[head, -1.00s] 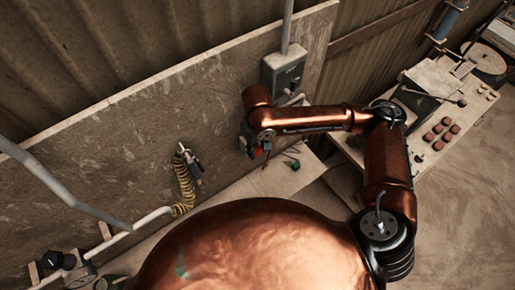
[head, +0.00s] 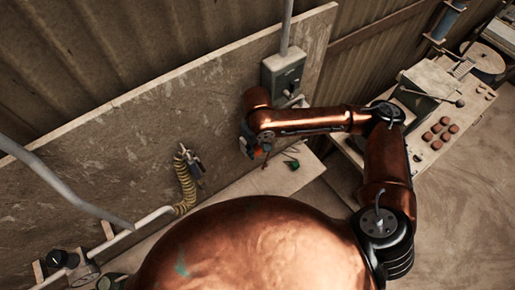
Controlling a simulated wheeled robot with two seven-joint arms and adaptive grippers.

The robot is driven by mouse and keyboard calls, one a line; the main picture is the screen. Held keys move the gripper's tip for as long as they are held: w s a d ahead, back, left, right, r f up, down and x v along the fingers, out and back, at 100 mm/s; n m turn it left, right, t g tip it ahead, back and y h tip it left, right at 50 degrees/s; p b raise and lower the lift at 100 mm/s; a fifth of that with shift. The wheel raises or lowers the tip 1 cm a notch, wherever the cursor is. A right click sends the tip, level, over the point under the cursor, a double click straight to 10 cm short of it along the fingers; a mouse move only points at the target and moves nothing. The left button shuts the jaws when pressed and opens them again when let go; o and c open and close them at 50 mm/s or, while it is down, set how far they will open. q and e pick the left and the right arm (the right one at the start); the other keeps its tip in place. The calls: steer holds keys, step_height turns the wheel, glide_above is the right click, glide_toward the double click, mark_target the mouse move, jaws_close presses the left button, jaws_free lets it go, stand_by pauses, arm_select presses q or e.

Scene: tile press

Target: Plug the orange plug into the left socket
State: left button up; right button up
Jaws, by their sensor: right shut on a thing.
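My right gripper (head: 250,143) is in front of the board, below and left of the grey-green box (head: 284,72). It is shut on a small orange thing (head: 259,151), which looks like the orange plug. My own wrist hides most of the gripper and part of the plug. The grey-green box is fixed to the board with a conduit coming down into its top. I cannot make out a left socket or tell whether the plug touches anything. My left gripper is not in view.
A bench (head: 285,180) runs below the board, with a small green item (head: 292,164) on it. A coiled yellow hose (head: 186,185) hangs on the board (head: 130,135) to the left. At right, a table holds a press and several reddish-brown pieces (head: 437,131).

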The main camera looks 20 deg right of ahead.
steer(key=shift+w+a+p, duration=0.2)
steer(key=shift+w+p, duration=0.2)
stand_by(1.3)
steer(key=shift+s+d+p, duration=0.2)
steer(key=shift+s+p, duration=0.2)
steer(key=shift+p, duration=0.25)
steer(key=shift+p, duration=0.35)
stand_by(0.4)
steer(key=shift+w+a, duration=0.15)
steer(key=shift+w, duration=0.25)
stand_by(0.8)
